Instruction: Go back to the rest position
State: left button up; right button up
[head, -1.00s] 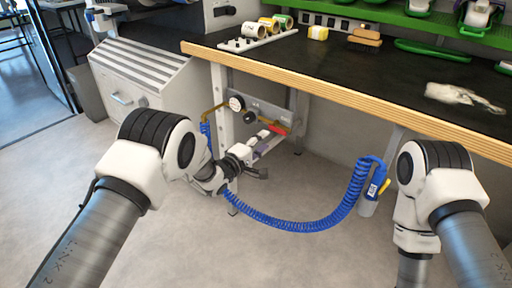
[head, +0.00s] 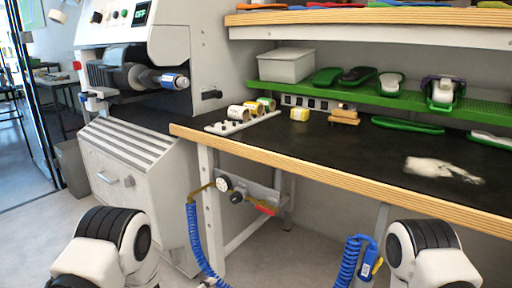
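In the head view both of my arms show only as white links with black bands at the bottom left and bottom right edges. Neither gripper is in the picture, so I cannot see whether they hold anything. Several insole-shaped pieces rest in green holders on the green shelf (head: 425,106). A green piece (head: 407,125) lies on the black workbench (head: 330,145). The grinding machine (head: 150,42) stands at the left, with a lit green display and a horizontal spindle.
A coiled blue air hose (head: 199,240) hangs below the front edge. A white bin (head: 285,65) stands on the shelf.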

pick_arm(q)
jog(key=s+a+f+m+g+y, duration=0.1)
jog(key=s+a+f+g+y, duration=0.2)
jog(key=s, duration=0.4)
jog(key=s+a+f+m+g, duration=0.1)
jog(key=s+a+f, duration=0.2)
jog(key=s+f, duration=0.3)
jog(key=s+a+f+m+g+y, duration=0.1)
jog(key=s+a+m+g, duration=0.3)
jog(key=s, duration=0.9)
jog(key=s+a+m+g+y, duration=0.15)
jog(key=s+m+g, duration=0.4)
jog(key=s, duration=0.75)
notch_tip(320, 180, up, 18)
jog(key=m+t+p, duration=0.1)
jog(key=m+p, duration=0.1)
jog(key=p, duration=1.7)
jog(key=shift+w+r, duration=0.15)
jog(key=shift+r, duration=0.1)
jog(key=shift+d, duration=0.1)
